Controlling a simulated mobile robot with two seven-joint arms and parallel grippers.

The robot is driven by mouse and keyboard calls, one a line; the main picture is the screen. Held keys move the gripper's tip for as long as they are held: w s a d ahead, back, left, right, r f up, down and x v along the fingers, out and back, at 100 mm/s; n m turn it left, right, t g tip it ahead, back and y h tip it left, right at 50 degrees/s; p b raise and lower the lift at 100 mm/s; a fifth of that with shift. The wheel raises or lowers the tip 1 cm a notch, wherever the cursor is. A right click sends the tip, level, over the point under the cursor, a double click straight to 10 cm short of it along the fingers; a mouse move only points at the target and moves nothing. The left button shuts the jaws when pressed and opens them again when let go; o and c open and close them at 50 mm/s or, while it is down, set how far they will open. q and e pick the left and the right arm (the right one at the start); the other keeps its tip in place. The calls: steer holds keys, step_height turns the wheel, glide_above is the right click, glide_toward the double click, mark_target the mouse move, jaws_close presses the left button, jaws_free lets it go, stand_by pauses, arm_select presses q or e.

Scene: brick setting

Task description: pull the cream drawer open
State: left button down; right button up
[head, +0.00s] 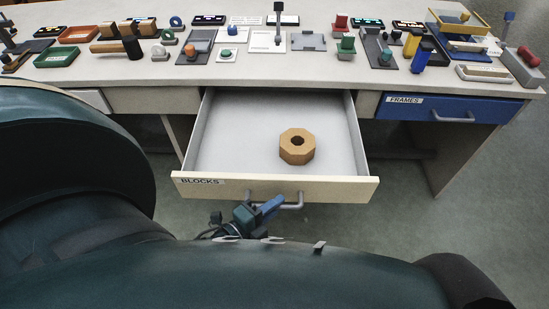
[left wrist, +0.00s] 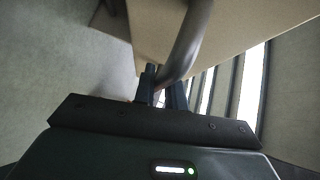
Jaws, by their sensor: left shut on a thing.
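The cream drawer (head: 330,190), labelled BLOCKS, is pulled well out from under the table in the head view. A tan octagonal block with a round hole (head: 297,147) lies inside it. My left gripper (head: 268,208) is at the grey bar handle (head: 291,206) on the drawer front. In the left wrist view my left gripper's fingers (left wrist: 162,95) are shut on the curved handle (left wrist: 187,45), and the drawer front (left wrist: 235,25) shows beyond. My right gripper is not in view.
A closed blue drawer (head: 440,109), labelled FRAMES, sits to the right. The table top (head: 300,74) holds many small fixtures and parts. My own body fills the lower part of the head view. Open floor (head: 400,225) shows right of the cream drawer.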

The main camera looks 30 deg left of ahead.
arm_select(q)
steer(key=c, duration=1.5)
jaws_free()
steer(key=shift+o, duration=0.2)
steer(key=v, duration=1.3)
steer(key=shift+s, duration=0.1)
